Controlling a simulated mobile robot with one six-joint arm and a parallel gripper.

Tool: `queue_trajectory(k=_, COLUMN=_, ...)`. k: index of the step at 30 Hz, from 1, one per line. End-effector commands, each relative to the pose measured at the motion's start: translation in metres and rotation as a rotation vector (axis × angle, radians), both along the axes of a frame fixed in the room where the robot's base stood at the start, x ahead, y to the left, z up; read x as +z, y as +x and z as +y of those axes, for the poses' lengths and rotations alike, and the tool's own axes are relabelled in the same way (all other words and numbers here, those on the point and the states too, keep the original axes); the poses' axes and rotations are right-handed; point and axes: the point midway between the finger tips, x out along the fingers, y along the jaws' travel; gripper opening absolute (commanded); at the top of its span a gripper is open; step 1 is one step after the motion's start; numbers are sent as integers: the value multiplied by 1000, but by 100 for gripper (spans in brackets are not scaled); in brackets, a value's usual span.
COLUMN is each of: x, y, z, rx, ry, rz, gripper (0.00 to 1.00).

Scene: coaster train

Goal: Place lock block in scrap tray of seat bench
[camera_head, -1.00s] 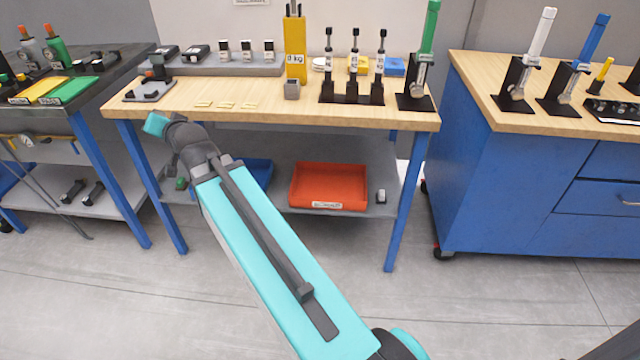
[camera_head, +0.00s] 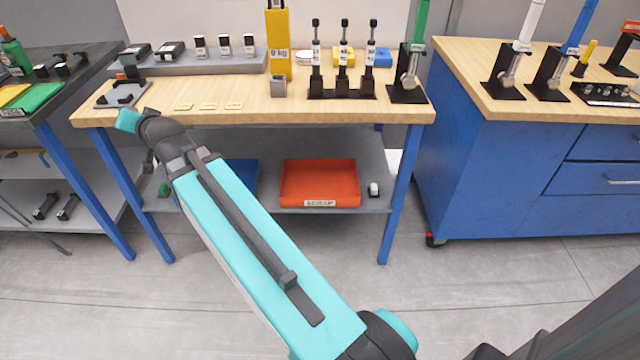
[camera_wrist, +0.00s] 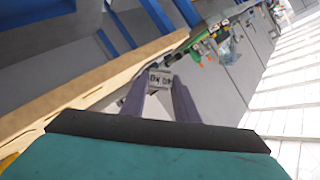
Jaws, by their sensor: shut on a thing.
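In the wrist view, my gripper (camera_wrist: 160,90) is shut on a small grey block with a dark-lettered white label (camera_wrist: 160,76), the lock block by its look. In the head view, my arm reaches to the left end of the middle wooden-topped bench (camera_head: 250,116); the fingers and held block cannot be made out there. The red-orange scrap tray (camera_head: 320,203), with a white label on its front, sits on that bench's lower grey shelf. It looks empty. The tray is right of and below my wrist.
A blue bin (camera_head: 240,178) beside the tray is partly hidden by my arm. A small white-and-dark piece (camera_head: 374,190) lies right of the tray. The blue bench legs (camera_head: 398,205) and the tabletop bound the shelf opening. Clear floor lies in front.

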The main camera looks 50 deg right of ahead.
Motion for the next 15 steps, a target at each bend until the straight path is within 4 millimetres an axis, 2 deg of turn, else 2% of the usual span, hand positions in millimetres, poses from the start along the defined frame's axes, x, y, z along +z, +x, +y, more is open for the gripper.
queue_trajectory(k=8, x=-4, y=0, z=16, rx=9, ry=0, rz=-1, gripper=1)
queue_trajectory(k=15, x=-22, y=-3, z=16, rx=-43, ry=-3, rz=0, gripper=1)
